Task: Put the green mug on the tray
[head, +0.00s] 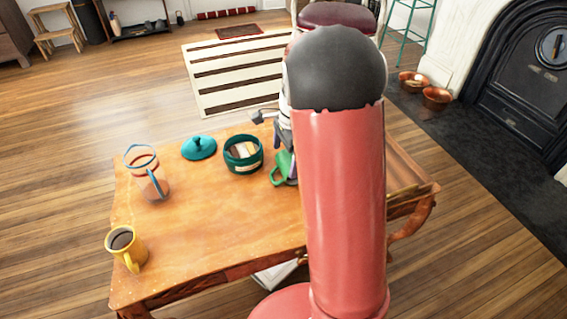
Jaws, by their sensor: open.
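The green mug (280,170) stands on the wooden table (215,225), right of the teal pot, with its handle toward the lower left. My red arm hides its right side. My gripper (289,165) is open, mostly hidden behind the arm, and its visible part is right at the mug. I cannot tell whether the fingers are around the mug or touching it. A wooden raised-edge piece (408,169), which looks like the tray, lies at the table's right end, partly hidden by my arm.
A teal open pot (243,164) holding something pale stands left of the mug, with a teal lid (199,148) beside it. A clear pitcher (148,175) and a yellow mug (124,248) of dark liquid stand at the left. The table's front middle is clear.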

